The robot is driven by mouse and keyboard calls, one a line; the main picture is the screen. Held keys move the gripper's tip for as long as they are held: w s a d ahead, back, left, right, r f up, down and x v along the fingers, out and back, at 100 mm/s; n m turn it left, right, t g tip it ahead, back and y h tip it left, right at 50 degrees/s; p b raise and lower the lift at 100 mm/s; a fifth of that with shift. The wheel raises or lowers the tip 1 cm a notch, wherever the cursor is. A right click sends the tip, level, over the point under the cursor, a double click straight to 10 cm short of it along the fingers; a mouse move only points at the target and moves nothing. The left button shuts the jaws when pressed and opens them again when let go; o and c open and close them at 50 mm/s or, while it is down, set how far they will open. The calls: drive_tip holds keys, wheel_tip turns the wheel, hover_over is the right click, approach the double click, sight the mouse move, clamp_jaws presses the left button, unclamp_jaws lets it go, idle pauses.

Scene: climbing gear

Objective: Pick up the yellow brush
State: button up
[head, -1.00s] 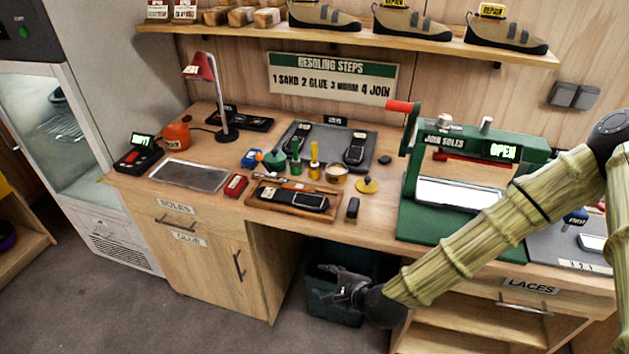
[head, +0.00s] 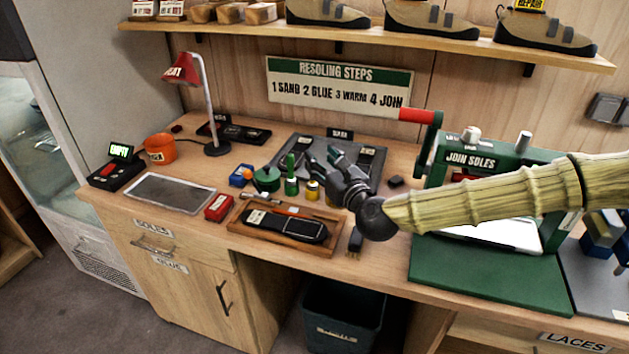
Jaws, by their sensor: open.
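The yellow brush (head: 312,187) stands upright on the workbench beside a green one (head: 291,180). Only its lower part shows in the head view; my gripper covers its top. My gripper (head: 321,160) is open, with its dark fingers pointing left and reaching over the spot where the yellow brush stands. I cannot tell whether a finger touches the brush. No object shows between the fingers.
A wooden tray (head: 240,230) with a black sole lies in front of the brushes. A green round-based tool (head: 266,179) stands left. The green JOIN SOLES press (head: 490,285) is at right, and a shelf (head: 400,38) of shoes is above.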

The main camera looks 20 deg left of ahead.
drive_tip(key=p, duration=0.1)
approach(313, 182)
drive_tip(key=w+r, duration=0.1)
drive_tip(key=w+a+r, duration=0.1)
drive_tip(key=a+r, duration=0.1)
drive_tip(key=r, duration=0.1)
drive_tip(key=shift+w+a, duration=0.1)
drive_tip(key=shift+w, duration=0.3)
drive_tip(key=shift+p+x, duration=1.2)
drive_tip(key=shift+x, duration=2.5)
clamp_jaws()
